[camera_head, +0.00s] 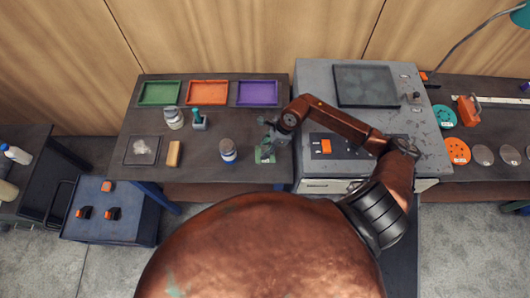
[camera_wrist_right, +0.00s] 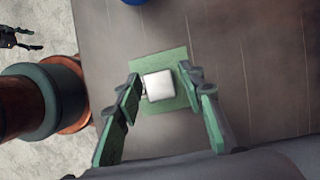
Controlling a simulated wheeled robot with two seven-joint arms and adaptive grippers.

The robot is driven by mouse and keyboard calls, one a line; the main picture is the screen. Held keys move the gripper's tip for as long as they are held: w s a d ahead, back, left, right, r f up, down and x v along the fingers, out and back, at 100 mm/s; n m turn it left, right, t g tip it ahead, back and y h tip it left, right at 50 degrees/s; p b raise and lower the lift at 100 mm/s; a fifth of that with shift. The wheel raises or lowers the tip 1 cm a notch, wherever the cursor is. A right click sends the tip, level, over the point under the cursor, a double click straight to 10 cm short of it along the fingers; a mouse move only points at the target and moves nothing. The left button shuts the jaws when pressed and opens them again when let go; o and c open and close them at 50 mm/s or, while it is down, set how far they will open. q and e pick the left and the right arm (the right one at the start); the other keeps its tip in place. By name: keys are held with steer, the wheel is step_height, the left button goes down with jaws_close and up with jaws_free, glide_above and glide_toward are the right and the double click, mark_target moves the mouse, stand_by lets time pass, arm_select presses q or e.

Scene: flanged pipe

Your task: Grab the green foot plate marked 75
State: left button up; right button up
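The green foot plate (camera_wrist_right: 160,55) lies flat on the dark table, a square with a silver block (camera_wrist_right: 159,86) at its middle. It shows small in the head view (camera_head: 265,156), partly hidden by my right gripper (camera_head: 268,143). I cannot read a number on it. In the right wrist view, my right gripper (camera_wrist_right: 160,80) is open, its green fingers on either side of the block, the left tip close to it. I cannot tell whether they touch. My left gripper (camera_wrist_right: 22,39) appears at the upper left of the wrist view, fingers apart.
A blue-banded jar (camera_head: 228,151) stands left of the plate. A teal-topped stamp (camera_head: 198,119), a glass jar (camera_head: 174,117) and a tan block (camera_head: 174,154) are farther left. Green (camera_head: 159,93), orange (camera_head: 207,92) and purple (camera_head: 258,93) trays line the back. A grey machine (camera_head: 427,160) stands right.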

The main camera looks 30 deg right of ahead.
jaws_close()
steer(key=shift+r, duration=0.2)
stand_by(0.6)
